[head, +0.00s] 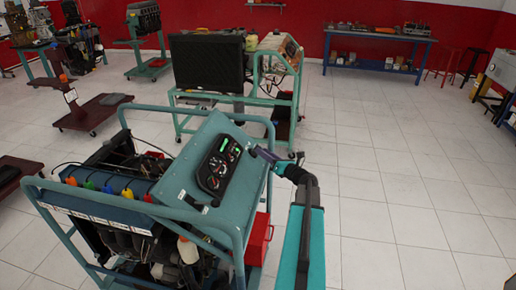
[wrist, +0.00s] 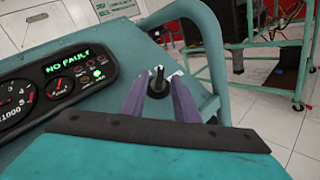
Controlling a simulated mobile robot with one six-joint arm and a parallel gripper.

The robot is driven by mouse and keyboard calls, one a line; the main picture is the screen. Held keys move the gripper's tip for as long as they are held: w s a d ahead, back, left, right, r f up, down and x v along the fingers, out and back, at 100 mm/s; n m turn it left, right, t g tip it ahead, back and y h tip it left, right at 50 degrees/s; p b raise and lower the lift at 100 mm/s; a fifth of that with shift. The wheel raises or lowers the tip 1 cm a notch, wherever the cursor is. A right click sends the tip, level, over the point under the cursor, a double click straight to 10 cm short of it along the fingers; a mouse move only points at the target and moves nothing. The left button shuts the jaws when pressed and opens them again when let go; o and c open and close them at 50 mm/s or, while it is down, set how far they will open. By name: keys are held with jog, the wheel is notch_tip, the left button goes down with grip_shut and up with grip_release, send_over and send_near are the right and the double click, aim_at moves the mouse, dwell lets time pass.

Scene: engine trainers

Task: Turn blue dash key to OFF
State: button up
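The blue engine trainer (head: 188,175) stands in the lower left of the head view, its sloped dash carrying a black gauge cluster (head: 219,163). In the wrist view the cluster (wrist: 55,85) reads "NO FAULT" in green, with a green light lit. The black dash key (wrist: 157,80) stands in its round switch to the right of the cluster. My gripper (wrist: 159,84) has its two purple fingers apart, one on each side of the key. I cannot tell whether they touch it. In the head view my gripper (head: 262,153) is at the right edge of the dash and hides the key.
A teal tube frame (wrist: 205,60) curves close to the right of my gripper. A second trainer with a black radiator (head: 206,62) stands behind. A red box (head: 259,238) is low on the blue trainer's right side. The tiled floor (head: 390,180) to the right is clear.

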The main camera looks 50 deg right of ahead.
jog(key=shift+w+d+p, duration=0.2)
jog(key=shift+w+p, duration=0.35)
jog(key=shift+w, duration=1.7)
jog(key=shift+c, duration=0.4)
